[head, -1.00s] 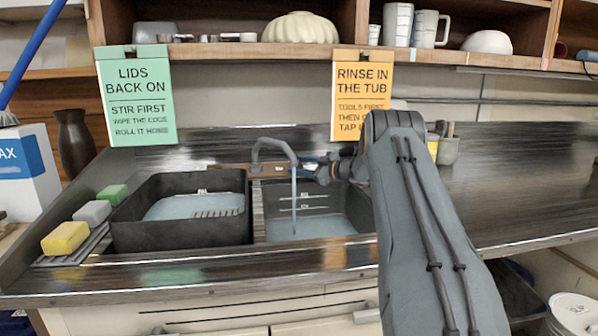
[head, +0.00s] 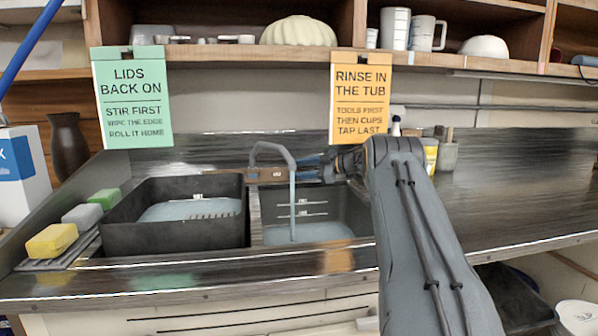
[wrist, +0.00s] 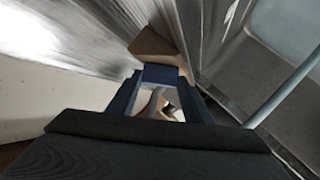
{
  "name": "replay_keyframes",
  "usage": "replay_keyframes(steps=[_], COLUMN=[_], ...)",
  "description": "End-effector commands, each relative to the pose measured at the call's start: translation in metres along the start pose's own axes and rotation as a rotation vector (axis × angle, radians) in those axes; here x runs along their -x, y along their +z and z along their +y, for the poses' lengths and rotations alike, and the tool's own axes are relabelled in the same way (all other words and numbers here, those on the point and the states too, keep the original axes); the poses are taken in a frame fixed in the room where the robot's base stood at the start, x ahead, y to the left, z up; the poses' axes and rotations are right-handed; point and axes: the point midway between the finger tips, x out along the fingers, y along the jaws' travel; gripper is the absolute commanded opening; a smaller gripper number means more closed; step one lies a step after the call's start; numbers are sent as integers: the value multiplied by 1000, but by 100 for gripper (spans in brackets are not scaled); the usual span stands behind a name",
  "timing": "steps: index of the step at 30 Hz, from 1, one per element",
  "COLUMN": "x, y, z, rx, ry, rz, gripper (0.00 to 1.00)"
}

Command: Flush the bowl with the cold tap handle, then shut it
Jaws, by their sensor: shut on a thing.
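The grey tap (head: 272,147) arches over the right-hand sink bowl (head: 352,212), and a stream of water (head: 292,205) falls from it into water (head: 310,233) in the bowl. A brown bar with a small label (head: 268,174) lies behind the tap's base. My gripper (head: 308,168) is at the right end of this bar, right of the spout. In the wrist view my gripper (wrist: 160,82) is shut on a blue piece, apparently the cold tap handle (wrist: 160,75), with a brown block (wrist: 155,45) just beyond. The handle is mostly hidden in the head view.
A dark tub (head: 170,235) holding water stands left of the bowl. Yellow, grey and green sponges (head: 52,241) lie at the far left. Two signs, green (head: 133,97) and orange (head: 361,97), hang above. The steel counter (head: 520,180) to the right is largely clear.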

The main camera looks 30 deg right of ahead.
Motion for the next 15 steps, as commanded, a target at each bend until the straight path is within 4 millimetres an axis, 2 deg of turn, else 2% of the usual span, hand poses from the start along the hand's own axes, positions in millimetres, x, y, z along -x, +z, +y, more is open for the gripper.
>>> replay_keyframes(steps=[1,4,15], x=[0,0,5], y=[0,0,0], z=[0,0,0], rx=[-1,-1,-1], ry=[-1,0,1], rz=[0,0,0], gripper=[47,64,64])
